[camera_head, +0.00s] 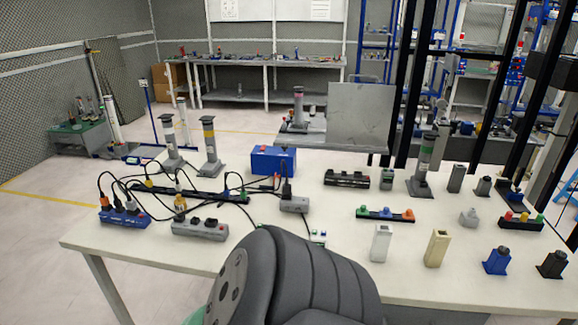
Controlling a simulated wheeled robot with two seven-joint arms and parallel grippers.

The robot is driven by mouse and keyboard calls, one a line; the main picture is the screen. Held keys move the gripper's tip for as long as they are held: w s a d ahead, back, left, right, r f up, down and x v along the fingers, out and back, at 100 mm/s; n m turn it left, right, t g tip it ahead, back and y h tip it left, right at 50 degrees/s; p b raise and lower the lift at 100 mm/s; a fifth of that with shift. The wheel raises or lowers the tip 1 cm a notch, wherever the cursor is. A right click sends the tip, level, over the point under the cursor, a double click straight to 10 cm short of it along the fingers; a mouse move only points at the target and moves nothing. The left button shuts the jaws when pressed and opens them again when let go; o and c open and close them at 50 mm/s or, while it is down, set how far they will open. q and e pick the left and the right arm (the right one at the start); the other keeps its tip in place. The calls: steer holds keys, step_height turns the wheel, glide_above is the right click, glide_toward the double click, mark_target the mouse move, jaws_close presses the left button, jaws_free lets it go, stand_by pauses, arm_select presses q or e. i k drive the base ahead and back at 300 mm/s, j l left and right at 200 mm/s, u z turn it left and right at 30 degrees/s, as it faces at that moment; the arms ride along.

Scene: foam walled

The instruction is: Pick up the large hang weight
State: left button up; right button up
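I cannot tell for sure which item is the large hang weight. Candidates stand on the right of the white table (330,262): a tall dark grey post with a green band on a square base (423,165), a white upright block (381,243), a beige upright block (437,248), a blue block (496,262), a black block (552,265) and a small light grey piece (469,217). Smaller grey blocks (455,178) stand behind. All rest on the table, and nothing is held in view. Neither of my grippers is in view.
Power strips (200,229) with tangled black cables cover the table's left. A blue box (273,161) stands at the back. A dark padded, ribbed shape (290,275) hides the front middle edge. Black uprights rise behind the right side. Bare tabletop shows between the blocks.

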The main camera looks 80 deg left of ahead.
mark_target(179, 204)
steer(key=u, duration=3.55)
